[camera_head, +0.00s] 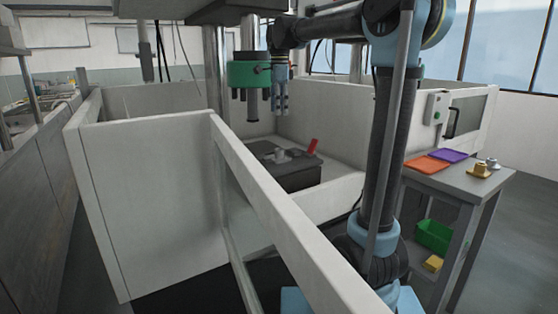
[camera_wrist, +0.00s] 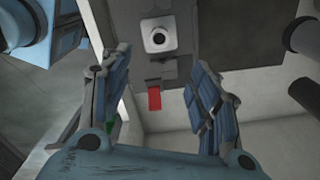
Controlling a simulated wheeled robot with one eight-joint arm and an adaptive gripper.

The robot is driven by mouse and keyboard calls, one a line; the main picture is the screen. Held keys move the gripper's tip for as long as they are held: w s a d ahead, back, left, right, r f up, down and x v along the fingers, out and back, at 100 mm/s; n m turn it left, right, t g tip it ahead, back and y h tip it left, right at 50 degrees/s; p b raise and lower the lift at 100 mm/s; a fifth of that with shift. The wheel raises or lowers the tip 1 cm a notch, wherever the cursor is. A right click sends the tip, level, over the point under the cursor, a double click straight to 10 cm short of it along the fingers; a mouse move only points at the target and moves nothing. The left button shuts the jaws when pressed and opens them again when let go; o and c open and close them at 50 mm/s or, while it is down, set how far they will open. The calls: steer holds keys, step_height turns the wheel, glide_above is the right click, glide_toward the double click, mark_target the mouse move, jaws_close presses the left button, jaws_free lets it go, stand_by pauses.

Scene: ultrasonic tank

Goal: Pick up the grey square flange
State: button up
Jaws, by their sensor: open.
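A light grey, square-looking flange with a round raised centre (camera_wrist: 157,38) shows in the wrist view, on a dark surface between and beyond the fingers. In the head view a small grey piece (camera_head: 282,155), seemingly the same one, sits on a dark block (camera_head: 300,175) inside the white-walled tank. My gripper (camera_head: 280,108) hangs above the block, pointing down and clearly apart from the piece. In the wrist view my gripper (camera_wrist: 158,65) is open, with nothing between its fingers.
A red piece (camera_head: 312,146) stands by the block's far edge. A green round fixture with dark cylinders (camera_head: 250,74) hangs just left of my gripper. Tank walls (camera_head: 270,200) surround the block. A side table (camera_head: 455,183) holds orange and purple trays, a tan flange (camera_head: 480,171) and a greyish fitting (camera_head: 492,163).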

glide_above(279, 150)
steer(key=f, duration=1.1)
steer(key=shift+s+f, duration=0.1)
steer(key=shift+s, duration=0.15)
steer(key=shift+d+f, duration=0.1)
steer(key=shift+f, duration=2.95)
steer(key=c, duration=1.3)
